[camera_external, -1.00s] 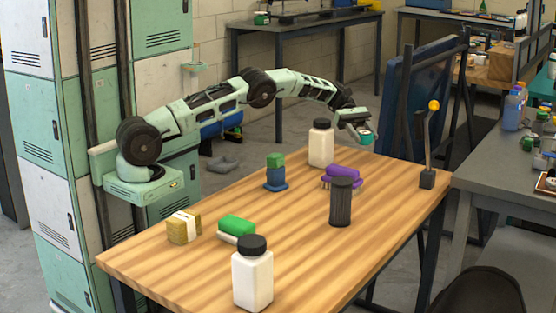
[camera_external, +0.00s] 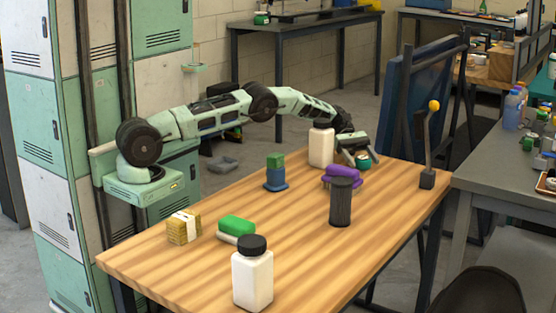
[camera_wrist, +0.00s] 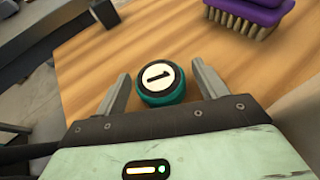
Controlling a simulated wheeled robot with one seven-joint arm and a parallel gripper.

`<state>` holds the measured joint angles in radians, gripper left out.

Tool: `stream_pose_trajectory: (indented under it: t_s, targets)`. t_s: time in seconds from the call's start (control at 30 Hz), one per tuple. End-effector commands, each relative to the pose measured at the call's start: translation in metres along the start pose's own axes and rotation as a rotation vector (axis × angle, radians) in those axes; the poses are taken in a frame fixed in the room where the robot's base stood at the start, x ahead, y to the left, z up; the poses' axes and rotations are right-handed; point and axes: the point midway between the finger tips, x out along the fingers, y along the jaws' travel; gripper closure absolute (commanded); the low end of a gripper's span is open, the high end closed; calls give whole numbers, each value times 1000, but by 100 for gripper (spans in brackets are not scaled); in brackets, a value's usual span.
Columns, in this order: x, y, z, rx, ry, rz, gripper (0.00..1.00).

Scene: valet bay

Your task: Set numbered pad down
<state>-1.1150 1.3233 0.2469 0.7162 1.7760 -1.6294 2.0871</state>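The numbered pad (camera_wrist: 160,80) is a round teal disc with a white top marked "1". In the wrist view it lies between my two fingers with wood showing at its sides, and appears to rest on the table. In the external view the pad (camera_external: 363,159) shows just below my gripper (camera_external: 362,150), near the table's far edge and partly hidden. My gripper (camera_wrist: 163,85) is open, its fingers on either side of the pad and apart from it.
A purple brush (camera_external: 342,175) lies close by, also at the wrist view's top. A white bottle (camera_external: 321,148) and dark cylinder (camera_external: 341,203) stand near. A yellow-knobbed lever (camera_external: 430,150) stands right. The wooden table (camera_external: 300,245) has bare space mid-right.

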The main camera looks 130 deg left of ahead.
Motion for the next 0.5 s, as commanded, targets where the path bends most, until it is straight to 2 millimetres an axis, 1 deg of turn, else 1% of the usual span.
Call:
stream_pose_trajectory:
  t_s: [0.17, 0.27, 0.5]
  targets:
    - [-1, 0, 0, 0, 0, 0, 29]
    - [-8, 0, 0, 1, 0, 1, 29]
    - [-47, 1, 0, 2, 0, 3, 29]
